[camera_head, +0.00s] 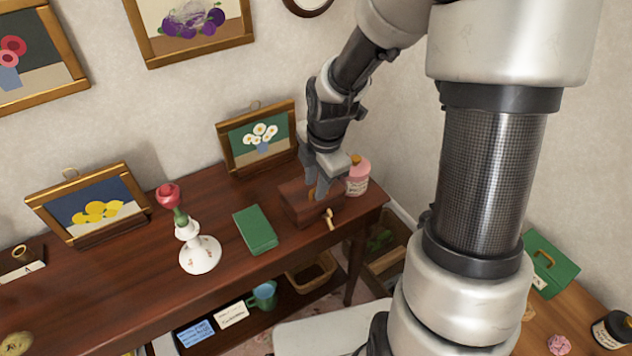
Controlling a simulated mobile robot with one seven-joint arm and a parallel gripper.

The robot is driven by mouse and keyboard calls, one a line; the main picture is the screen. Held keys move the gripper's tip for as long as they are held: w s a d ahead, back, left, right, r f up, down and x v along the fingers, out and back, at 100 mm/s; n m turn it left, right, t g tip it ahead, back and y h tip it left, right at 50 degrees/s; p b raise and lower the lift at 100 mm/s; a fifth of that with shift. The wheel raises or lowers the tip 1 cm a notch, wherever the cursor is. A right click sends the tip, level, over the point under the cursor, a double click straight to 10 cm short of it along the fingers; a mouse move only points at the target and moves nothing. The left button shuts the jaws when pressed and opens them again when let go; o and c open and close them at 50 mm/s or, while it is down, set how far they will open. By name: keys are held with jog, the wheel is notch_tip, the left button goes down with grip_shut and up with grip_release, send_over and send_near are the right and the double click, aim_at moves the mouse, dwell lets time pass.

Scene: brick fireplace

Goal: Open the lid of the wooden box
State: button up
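The wooden box (298,209) sits near the right end of the dark wooden table (120,275). It is small, reddish brown and looks closed. A small brass-coloured piece (329,219) shows at its front right side. My gripper (318,190) points down over the box, with its fingertips at or just above the box's top right part. A little brass colour shows beside the fingers. The fingers look slightly apart, but I cannot tell whether they touch or hold anything. The gripper hides part of the box's top and back.
A pink bottle (358,179) stands just behind the box at right. A green book (255,230) lies to its left, then a white vase (199,252) with a red rose. A framed daisy picture (258,138) leans at the wall behind. Bare tabletop lies in front of the vase.

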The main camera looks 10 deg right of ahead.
grip_shut()
dwell(1.4)
